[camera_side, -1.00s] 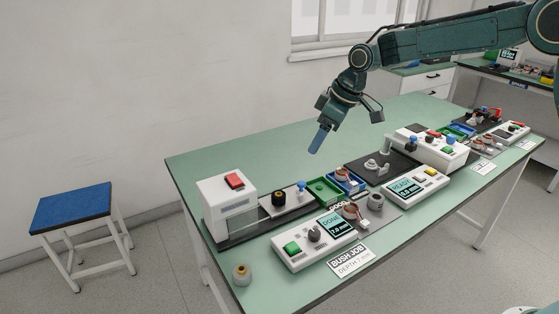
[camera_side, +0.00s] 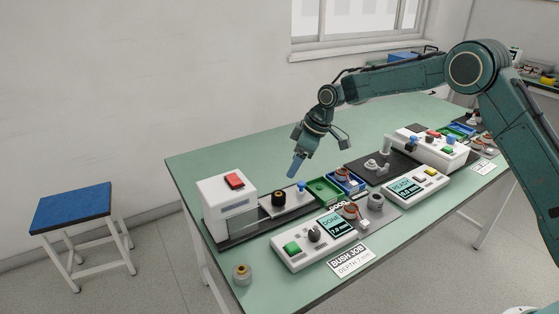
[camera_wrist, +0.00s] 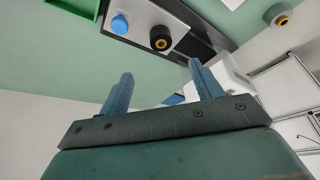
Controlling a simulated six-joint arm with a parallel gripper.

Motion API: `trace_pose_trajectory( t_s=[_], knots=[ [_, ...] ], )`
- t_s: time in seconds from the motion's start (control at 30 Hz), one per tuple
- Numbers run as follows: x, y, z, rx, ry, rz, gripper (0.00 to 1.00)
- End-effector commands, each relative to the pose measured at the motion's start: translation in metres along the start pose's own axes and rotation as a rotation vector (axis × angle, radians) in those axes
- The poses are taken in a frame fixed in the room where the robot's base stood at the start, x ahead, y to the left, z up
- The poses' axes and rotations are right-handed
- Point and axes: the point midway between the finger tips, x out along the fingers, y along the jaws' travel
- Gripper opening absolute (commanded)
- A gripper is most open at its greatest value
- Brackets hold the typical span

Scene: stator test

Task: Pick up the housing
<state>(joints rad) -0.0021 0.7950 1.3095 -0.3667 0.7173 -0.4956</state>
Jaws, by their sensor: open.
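A small grey round part with a brass-coloured centre, which looks like a housing (camera_side: 242,273), stands alone at the table's near left corner. It also shows at the upper right of the wrist view (camera_wrist: 277,15). My gripper (camera_side: 296,166) is above the table, over the area behind the press fixture, apart from both parts. In the wrist view my gripper (camera_wrist: 160,70) has its two blue fingers spread, with nothing between them.
A white press unit (camera_side: 229,207) with a red button stands at the left. Beside it are a black knob (camera_side: 278,198), a blue knob (camera_side: 301,187) and a green tray (camera_side: 324,190). A control box (camera_side: 315,240) reads DONE. The table's back left is clear.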

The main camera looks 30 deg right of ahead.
Motion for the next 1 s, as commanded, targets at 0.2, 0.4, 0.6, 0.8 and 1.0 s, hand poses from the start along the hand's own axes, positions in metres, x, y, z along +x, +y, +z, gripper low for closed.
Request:
trace_pose_trajectory(
  t_s=[0.2,0.4,0.6,0.8,1.0],
  knots=[
    [0.033,-0.001,0.000,-0.001,-0.002,-0.002,0.65],
    [0.059,0.000,0.000,-0.001,-0.001,0.000,0.65],
    [0.070,-0.001,0.000,-0.001,-0.001,0.000,0.65],
    [0.071,-0.001,0.001,-0.001,0.000,0.000,0.65],
    [0.084,-0.002,0.002,-0.001,-0.001,-0.001,0.65]
  ],
)
